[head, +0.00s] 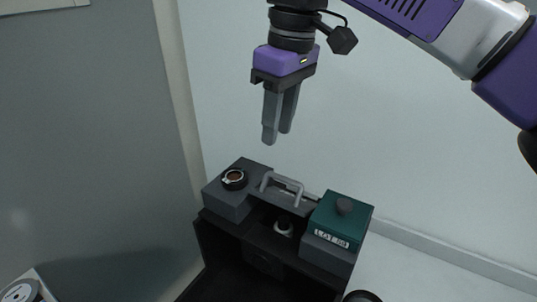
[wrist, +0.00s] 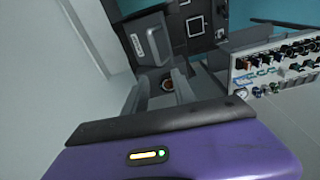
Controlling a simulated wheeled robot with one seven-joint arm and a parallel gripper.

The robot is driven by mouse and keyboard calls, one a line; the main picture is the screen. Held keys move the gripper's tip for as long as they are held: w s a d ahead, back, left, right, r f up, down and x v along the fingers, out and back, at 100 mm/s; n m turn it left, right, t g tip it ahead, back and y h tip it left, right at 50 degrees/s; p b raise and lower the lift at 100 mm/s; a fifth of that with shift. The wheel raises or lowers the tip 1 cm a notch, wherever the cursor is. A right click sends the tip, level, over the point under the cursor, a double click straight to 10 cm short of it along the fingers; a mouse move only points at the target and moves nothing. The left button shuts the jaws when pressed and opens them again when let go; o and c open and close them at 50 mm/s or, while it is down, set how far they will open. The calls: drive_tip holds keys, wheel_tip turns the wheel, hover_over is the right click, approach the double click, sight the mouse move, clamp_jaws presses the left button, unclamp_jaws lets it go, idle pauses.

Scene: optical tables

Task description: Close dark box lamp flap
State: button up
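The dark box (head: 232,203) stands on a dark stand below my gripper in the head view. A grey handle (head: 283,186) spans the middle. A teal block with a dark knob and a white label (head: 345,212) sits on the right. I cannot tell which part is the lamp flap. My gripper (head: 277,137) points down above the box, apart from it and empty.
A grey panel (head: 100,150) fills the left in the head view, and a pale wall (head: 430,150) stands behind the box. A white rack with several knobs (wrist: 272,65) is at the right in the wrist view.

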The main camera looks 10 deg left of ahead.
sight(286, 178)
drive_tip(key=shift+d+f+n+g+h, duration=0.35)
drive_tip(key=shift+d+f+h, duration=0.35)
drive_tip(key=shift+d+f, duration=0.25)
drive_tip(key=f+p, duration=0.1)
drive_tip(key=f, duration=0.6)
drive_tip(key=shift+s+f, duration=0.15)
drive_tip(key=shift+s, duration=0.05)
drive_tip(key=shift+c, duration=0.4)
clamp_jaws()
